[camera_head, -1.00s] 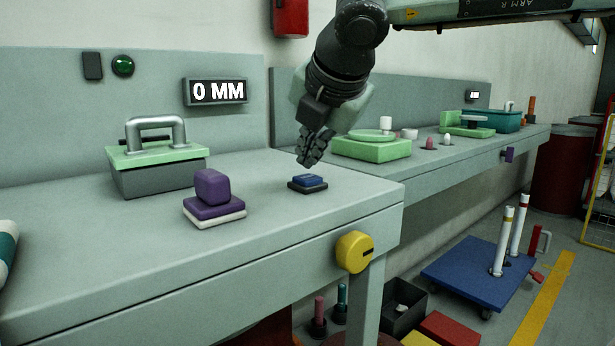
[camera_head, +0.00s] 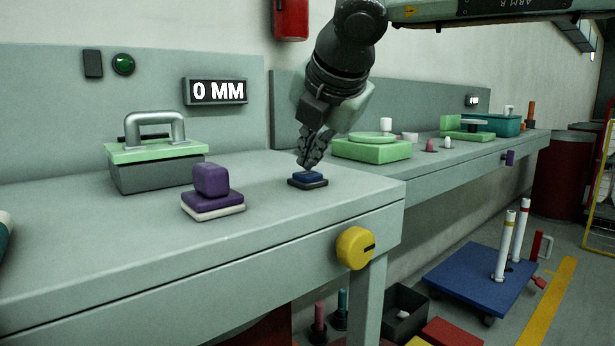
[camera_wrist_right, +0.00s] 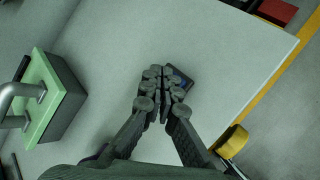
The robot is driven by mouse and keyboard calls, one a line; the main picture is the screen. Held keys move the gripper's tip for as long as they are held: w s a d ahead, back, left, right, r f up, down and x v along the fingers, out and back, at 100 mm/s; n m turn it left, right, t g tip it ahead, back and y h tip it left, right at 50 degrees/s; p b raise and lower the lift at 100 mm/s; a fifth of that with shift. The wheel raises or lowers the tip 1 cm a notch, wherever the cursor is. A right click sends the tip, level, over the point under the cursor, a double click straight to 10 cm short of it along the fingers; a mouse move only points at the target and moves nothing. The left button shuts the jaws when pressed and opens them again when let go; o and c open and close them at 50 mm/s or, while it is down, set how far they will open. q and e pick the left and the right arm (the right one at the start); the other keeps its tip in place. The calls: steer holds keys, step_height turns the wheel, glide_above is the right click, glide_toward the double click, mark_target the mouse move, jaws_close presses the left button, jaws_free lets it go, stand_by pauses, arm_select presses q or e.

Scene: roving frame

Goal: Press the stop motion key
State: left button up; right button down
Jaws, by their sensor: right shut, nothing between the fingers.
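A low blue key (camera_head: 308,178) on a dark square base sits near the right end of the near bench; no label on it is readable. My right gripper (camera_head: 309,164) is shut and empty, pointing down with its fingertips right over the blue key. In the head view the tips overlap its back edge; I cannot tell whether they touch. In the right wrist view the closed fingertips (camera_wrist_right: 164,76) cover part of the blue key (camera_wrist_right: 182,80). My left gripper is not in view.
A purple block (camera_head: 211,182) on a purple and white base stands left of the key. Behind it is a green-lidded box (camera_head: 155,152) with a grey handle. A yellow knob (camera_head: 355,248) is on the bench front. A display (camera_head: 217,91) reads "0 MM"; a green lamp (camera_head: 123,64) is nearby.

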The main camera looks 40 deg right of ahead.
mark_target(309, 174)
steer(key=shift+f+b, duration=0.45)
steer(key=shift+b, duration=0.45)
stand_by(0.7)
stand_by(0.3)
steer(key=shift+r, duration=0.85)
steer(key=shift+r+p, duration=1.05)
steer(key=shift+r, duration=1.45)
